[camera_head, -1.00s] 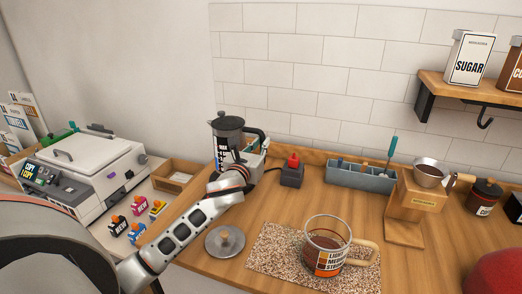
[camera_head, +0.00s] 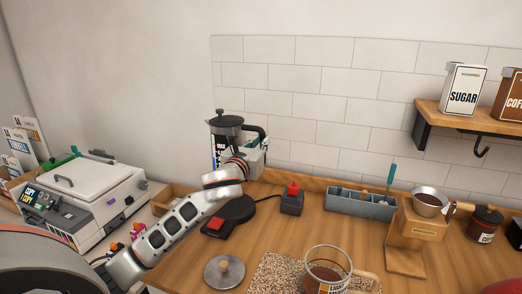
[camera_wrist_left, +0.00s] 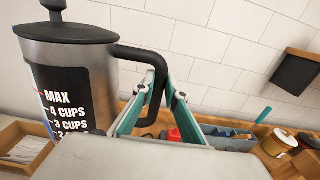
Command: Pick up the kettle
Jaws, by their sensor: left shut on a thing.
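The kettle (camera_head: 227,133) is a grey metal pot with a dark lid, a black handle and a black level scale. It is upright in the air above and behind its dark round base (camera_head: 240,209), which has a red switch. In the left wrist view the kettle (camera_wrist_left: 98,62) fills the left side, with "MAX" and cup marks showing. My left gripper (camera_head: 254,155) is shut on the black handle. Its teal-lined fingers (camera_wrist_left: 160,95) stand on both sides of the handle in the left wrist view. My right gripper is not in view.
A glass mug (camera_head: 327,268) stands on a speckled mat (camera_head: 270,272). A round metal lid (camera_head: 224,272), a red-button box (camera_head: 292,200), a blue-grey organiser (camera_head: 361,203) and a wooden dripper stand (camera_head: 408,238) share the counter. A wall shelf (camera_head: 470,117) is at upper right.

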